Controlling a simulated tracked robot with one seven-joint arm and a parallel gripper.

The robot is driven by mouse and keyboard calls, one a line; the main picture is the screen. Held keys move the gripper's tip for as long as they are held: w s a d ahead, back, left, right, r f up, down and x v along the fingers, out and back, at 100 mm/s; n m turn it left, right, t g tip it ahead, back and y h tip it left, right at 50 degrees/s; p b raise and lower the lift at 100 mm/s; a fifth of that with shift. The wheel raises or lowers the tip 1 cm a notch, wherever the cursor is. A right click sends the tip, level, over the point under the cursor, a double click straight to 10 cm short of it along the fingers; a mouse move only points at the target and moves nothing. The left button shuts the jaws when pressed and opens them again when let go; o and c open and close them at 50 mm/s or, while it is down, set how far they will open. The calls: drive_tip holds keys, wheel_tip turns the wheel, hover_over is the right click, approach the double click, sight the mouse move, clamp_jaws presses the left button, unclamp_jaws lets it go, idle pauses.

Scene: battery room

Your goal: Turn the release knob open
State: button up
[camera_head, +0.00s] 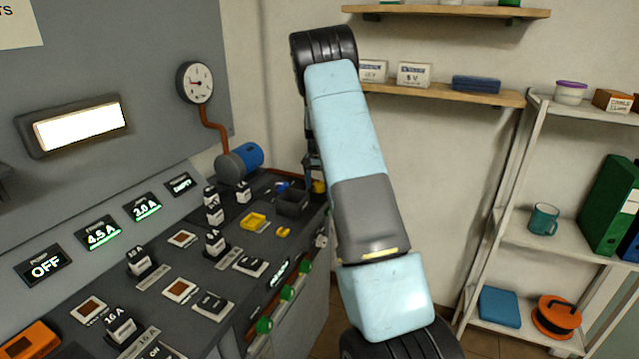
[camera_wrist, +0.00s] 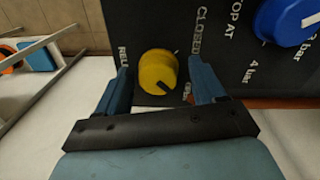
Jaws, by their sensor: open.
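The yellow release knob (camera_wrist: 157,71) sits on a dark panel in the wrist view, with a black mark on its lower right side. White lettering around it reads "CLOSED" at its upper right; a label by the right finger is partly hidden. My gripper (camera_wrist: 159,76) is open, with one blue finger on each side of the knob. I cannot tell whether either finger touches it. In the head view my arm hides most of the gripper, and a small yellow piece (camera_head: 319,186) beside the arm may be the knob.
A blue knob (camera_wrist: 288,20) with bar markings is at the upper right of the wrist view. The head view shows a console with black switches (camera_head: 215,242), a gauge (camera_head: 195,83) and a blue motor (camera_head: 247,155). A shelf rack (camera_head: 545,238) stands at right.

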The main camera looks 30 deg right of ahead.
sight(317, 183)
wheel_tip(317, 183, up, 14)
drive_tip(key=shift+w+a+f, duration=0.15)
drive_tip(key=shift+f, duration=0.05)
idle(0.4)
idle(0.4)
drive_tip(key=s+a+r+n+t, duration=0.2)
drive_tip(key=s+a+r, duration=0.5)
drive_tip(key=s+r, duration=0.3)
drive_tip(key=s+a+r+n+t, duration=0.1)
drive_tip(key=s+a+r+n, duration=0.1)
drive_tip(key=s+a+r, duration=0.7)
drive_tip(key=s+a+f+n+t, duration=0.1)
drive_tip(key=s+a+f+n, duration=0.1)
drive_tip(key=s, duration=1.1)
drive_tip(key=s+a+f+n+t, duration=0.1)
drive_tip(key=s+a, duration=0.3)
drive_tip(key=s, duration=1)
drive_tip(key=shift+s+a+f+n+t, duration=0.15)
drive_tip(key=shift+a+f+n+t, duration=0.25)
drive_tip(key=shift+f+n, duration=0.35)
